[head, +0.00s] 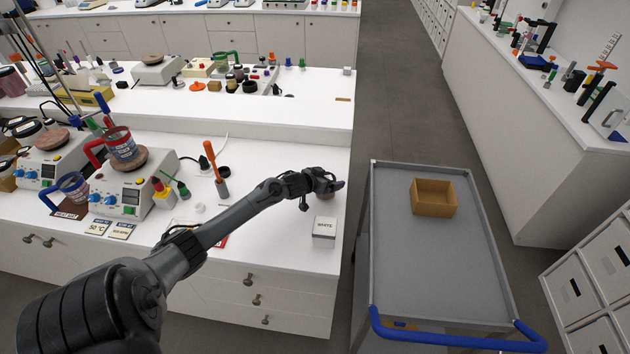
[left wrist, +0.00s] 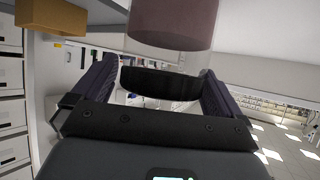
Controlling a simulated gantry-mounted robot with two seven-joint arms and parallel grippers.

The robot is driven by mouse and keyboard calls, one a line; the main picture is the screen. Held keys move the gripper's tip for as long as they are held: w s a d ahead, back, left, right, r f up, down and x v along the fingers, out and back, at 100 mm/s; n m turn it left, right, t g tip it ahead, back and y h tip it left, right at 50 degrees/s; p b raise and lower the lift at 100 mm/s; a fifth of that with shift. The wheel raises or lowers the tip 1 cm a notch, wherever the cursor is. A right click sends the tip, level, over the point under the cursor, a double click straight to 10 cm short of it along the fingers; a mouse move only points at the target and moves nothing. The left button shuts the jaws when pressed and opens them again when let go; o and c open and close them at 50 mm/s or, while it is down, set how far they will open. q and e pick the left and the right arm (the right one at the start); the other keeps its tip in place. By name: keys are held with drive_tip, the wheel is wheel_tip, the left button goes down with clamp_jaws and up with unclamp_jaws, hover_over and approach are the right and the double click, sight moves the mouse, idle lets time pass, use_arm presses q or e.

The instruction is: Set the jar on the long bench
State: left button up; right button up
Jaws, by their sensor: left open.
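In the head view the jar (head: 327,195) is a small dark patch near the right edge of the long white bench (head: 285,165), mostly hidden by the gripper. The right gripper is not in view.
A white box labelled WHITE (head: 324,231) stands in front of the gripper. Right of the bench is a grey cart (head: 440,260) with a cardboard box (head: 433,198). Hotplates (head: 125,185) and an orange-handled tool (head: 214,165) stand to the left.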

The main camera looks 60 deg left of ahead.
use_arm(q)
drive_tip(key=p+v, duration=0.2)
drive_tip(key=v, duration=0.9)
drive_tip(key=shift+s+d+r, duration=0.1)
drive_tip(key=shift+s, duration=0.1)
